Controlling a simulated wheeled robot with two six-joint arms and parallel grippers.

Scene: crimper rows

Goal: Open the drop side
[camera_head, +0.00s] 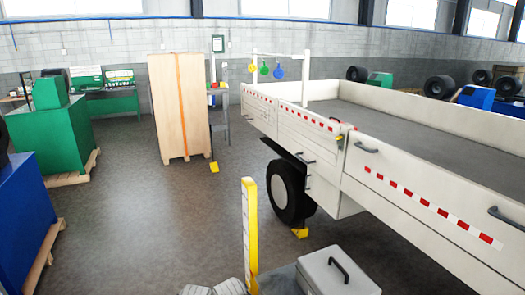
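The white trailer's near drop side (400,192) runs from the middle of the head view to the right edge. It stands upright and closed, with a red-and-white strip along it. It has a dark handle (366,147) at its far end and another handle (498,216) near the right edge. A post with a small yellow-and-red piece (340,141) stands at its far end. Beyond it is a shorter upright side panel (305,135), also striped. The near panel's right end is cut off by the frame. Neither of my grippers is in view.
A yellow post (250,235) and a grey case (338,273) stand close in front. A black wheel (289,192) with a yellow chock (299,233) is under the trailer. A tall wooden crate (180,107) stands behind. The floor left of the trailer is mostly clear.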

